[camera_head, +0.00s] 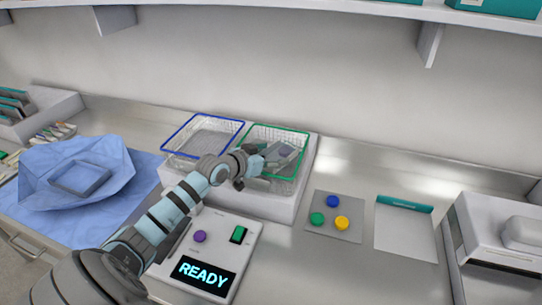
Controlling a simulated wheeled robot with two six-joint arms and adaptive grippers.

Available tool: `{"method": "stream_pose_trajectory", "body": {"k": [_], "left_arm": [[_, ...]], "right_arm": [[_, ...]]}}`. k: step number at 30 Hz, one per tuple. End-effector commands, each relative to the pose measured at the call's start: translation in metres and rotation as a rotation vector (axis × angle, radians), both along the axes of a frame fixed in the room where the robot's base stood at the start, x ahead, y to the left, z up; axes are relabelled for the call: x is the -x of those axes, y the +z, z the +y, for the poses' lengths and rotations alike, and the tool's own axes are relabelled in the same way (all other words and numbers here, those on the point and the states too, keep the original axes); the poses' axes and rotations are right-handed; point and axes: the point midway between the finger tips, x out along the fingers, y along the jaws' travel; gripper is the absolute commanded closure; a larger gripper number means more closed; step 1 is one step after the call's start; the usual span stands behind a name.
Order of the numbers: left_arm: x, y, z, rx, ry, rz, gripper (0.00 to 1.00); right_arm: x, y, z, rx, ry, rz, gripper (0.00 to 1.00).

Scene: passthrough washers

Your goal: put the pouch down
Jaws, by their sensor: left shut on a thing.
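My left arm reaches in from the lower left. Its gripper (266,162) is over the green-rimmed wire basket (302,133). The gripper is shut on a small greyish pouch (284,153), which is at the basket's opening, partly hidden by the fingers. I cannot tell whether the pouch touches the basket. The blue-rimmed wire basket (184,127) stands just to the left and looks empty. My right gripper is not in view.
Both baskets sit on a white block (310,158). In front is a panel (250,228) with a display reading "READY". Blue wrap (120,195) with a grey tray lies left. A plate with coloured caps (318,233), a sheet (405,240) and a white device (500,245) are right. A shelf overhangs behind.

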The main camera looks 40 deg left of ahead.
Motion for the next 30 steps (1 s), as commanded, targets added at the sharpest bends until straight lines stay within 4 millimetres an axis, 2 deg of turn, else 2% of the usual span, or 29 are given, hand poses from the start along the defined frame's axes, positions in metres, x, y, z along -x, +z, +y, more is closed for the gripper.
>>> {"method": "stream_pose_trajectory", "body": {"k": [12,13,16,17,26,30], "left_arm": [[0.000,-0.012,0.000,0.001,-0.001,0.003,0.66],[0.000,-0.013,0.000,0.002,0.000,0.004,0.34],[0.001,-0.013,0.000,0.003,0.000,0.006,0.18],[0.001,-0.014,0.000,0.003,0.000,0.006,0.16],[0.002,-0.015,0.000,0.005,0.001,0.011,0.16],[0.001,0.000,0.000,0.004,0.001,0.010,0.16]], "right_arm": [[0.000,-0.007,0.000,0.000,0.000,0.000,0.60],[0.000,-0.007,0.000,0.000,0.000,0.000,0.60],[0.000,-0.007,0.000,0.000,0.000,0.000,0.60],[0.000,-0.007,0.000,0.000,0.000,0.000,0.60],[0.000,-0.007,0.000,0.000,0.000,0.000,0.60],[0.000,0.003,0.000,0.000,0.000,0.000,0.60]]}}
